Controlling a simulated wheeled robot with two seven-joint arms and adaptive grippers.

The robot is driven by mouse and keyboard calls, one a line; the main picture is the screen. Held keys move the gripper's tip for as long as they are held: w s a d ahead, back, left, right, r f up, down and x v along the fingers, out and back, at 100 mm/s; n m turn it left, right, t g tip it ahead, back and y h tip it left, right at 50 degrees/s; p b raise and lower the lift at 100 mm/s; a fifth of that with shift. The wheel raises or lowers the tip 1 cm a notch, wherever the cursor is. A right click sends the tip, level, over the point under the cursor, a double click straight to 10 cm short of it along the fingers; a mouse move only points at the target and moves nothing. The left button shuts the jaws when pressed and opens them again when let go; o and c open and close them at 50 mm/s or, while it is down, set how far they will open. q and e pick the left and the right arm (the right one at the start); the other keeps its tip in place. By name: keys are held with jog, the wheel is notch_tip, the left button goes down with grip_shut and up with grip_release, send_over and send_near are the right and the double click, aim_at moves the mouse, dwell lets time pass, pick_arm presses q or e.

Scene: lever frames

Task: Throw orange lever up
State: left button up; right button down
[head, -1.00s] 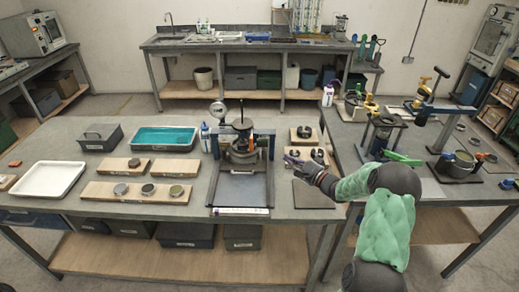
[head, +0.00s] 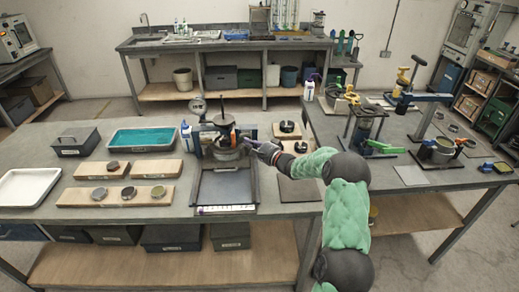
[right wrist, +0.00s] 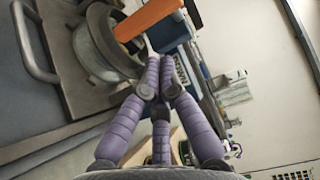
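The orange lever (right wrist: 150,18) shows at the top of the right wrist view, next to a round metal device and a blue part. In the head view it is a small orange spot (head: 233,135) on the right side of the device (head: 222,140) on the middle table. My right gripper (head: 249,143) is just right of the device. In the right wrist view its purple fingers (right wrist: 159,82) come together at the tips, just below the orange lever, with no thing clearly held. Whether the tips touch the device is unclear. My left gripper is not in view.
A dark tray (head: 224,188) lies in front of the device. Wooden boards with metal discs (head: 128,192), a teal tray (head: 142,139) and a white tray (head: 25,188) are to the left. A board with dark round parts (head: 289,131) is behind my right arm. Another worktable stands right.

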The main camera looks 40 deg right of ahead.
jog(key=shift+w+a+r, duration=0.1)
jog(key=shift+w+a, duration=0.15)
jog(key=shift+a, duration=0.25)
jog(key=shift+w+a, duration=0.25)
jog(key=shift+a, duration=0.25)
